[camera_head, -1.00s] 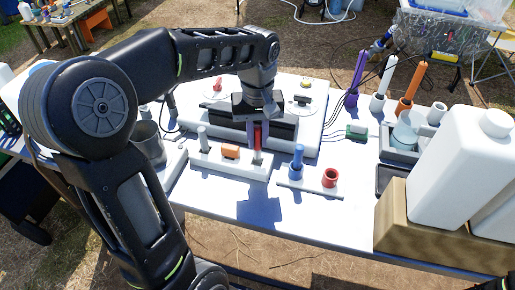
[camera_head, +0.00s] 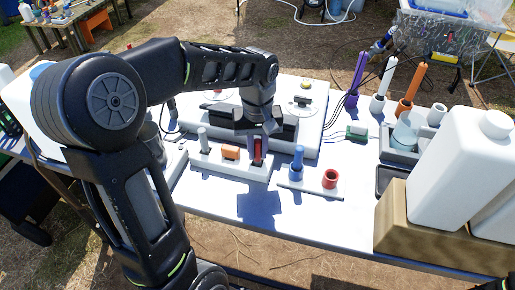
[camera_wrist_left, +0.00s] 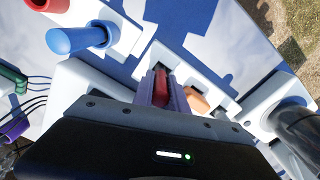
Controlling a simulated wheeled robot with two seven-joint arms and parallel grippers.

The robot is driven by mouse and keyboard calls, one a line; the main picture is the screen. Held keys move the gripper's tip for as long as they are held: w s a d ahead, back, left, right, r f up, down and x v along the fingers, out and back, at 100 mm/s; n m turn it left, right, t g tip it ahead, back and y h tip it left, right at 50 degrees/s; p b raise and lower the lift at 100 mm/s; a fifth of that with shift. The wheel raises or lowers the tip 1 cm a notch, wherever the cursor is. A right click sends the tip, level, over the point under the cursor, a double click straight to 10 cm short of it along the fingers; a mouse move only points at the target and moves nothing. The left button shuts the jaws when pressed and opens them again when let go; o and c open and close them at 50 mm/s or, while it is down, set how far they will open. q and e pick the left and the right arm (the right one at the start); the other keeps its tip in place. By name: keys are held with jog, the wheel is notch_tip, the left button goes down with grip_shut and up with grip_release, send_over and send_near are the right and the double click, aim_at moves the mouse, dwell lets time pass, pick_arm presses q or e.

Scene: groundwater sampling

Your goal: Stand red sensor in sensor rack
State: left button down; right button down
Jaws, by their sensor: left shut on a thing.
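The red sensor (camera_head: 257,151) stands in a white block (camera_head: 227,168) near the middle of the table. My left gripper (camera_head: 258,150) is above the block with its fingers shut on the sensor. The red sensor also shows between the fingers in the left wrist view (camera_wrist_left: 160,86); its lower end is hidden. The sensor rack (camera_head: 309,187) lies just right of the block. A blue sensor (camera_head: 298,158) stands upright in its blue socket, and its red socket (camera_head: 330,178) is empty. My right gripper is not in view.
The white block also carries a grey post (camera_head: 203,139) and an orange piece (camera_head: 230,152). A white instrument (camera_head: 312,140) stands behind. Purple, white and orange probes stand at the back right. A large white jug (camera_head: 450,170) stands at the right. The front of the table is clear.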

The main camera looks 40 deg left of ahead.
pick_arm(q)
jog(key=c, duration=1.3)
grip_release()
notch_tip(320, 180, up, 12)
jog(key=shift+r+p, duration=0.1)
jog(key=shift+p, duration=0.4)
